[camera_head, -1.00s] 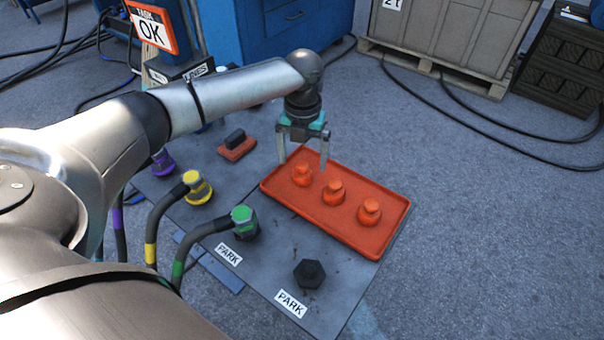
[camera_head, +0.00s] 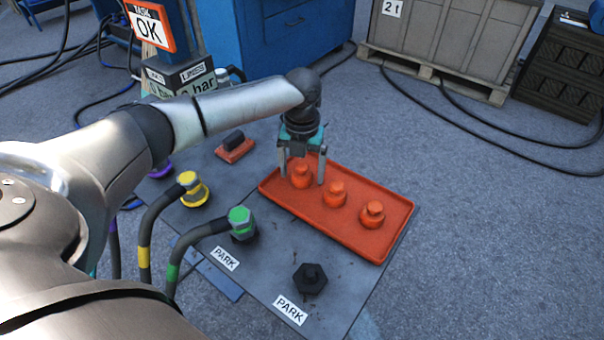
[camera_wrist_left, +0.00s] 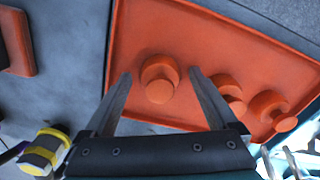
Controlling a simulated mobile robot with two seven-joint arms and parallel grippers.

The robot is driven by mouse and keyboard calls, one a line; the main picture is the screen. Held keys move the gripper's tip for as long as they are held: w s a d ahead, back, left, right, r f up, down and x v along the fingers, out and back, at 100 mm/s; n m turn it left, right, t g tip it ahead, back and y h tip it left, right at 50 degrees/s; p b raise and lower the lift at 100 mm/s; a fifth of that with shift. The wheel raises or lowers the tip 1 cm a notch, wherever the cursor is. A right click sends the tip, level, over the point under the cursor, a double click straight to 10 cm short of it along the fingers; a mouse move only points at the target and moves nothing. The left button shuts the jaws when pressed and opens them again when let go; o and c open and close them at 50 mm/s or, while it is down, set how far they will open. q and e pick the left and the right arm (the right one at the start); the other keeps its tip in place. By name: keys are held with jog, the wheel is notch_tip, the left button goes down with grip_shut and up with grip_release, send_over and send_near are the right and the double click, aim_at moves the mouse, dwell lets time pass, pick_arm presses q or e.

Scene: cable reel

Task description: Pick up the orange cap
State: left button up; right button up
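Three orange caps stand in the orange tray (camera_head: 387,249): the leftmost cap (camera_head: 301,176), the middle cap (camera_head: 335,194) and the right cap (camera_head: 372,214). My left gripper (camera_head: 301,178) is open and points down over the leftmost cap, with a finger on either side of it. In the left wrist view this cap (camera_wrist_left: 159,80) lies between the open fingertips (camera_wrist_left: 160,76), a little beyond them; I cannot tell whether they touch it. The other two caps (camera_wrist_left: 231,95) show right of the fingers.
Left of the tray stand yellow (camera_head: 194,189) and green (camera_head: 241,222) hose connectors. A black hexagonal fitting (camera_head: 310,278) stands by a PARK label. An orange-based block with a dark handle (camera_head: 234,147) lies behind. Grey floor is clear to the right.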

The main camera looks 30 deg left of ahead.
pick_arm(q)
grip_shut()
dwell(0.5)
jog(key=shift+r, duration=0.2)
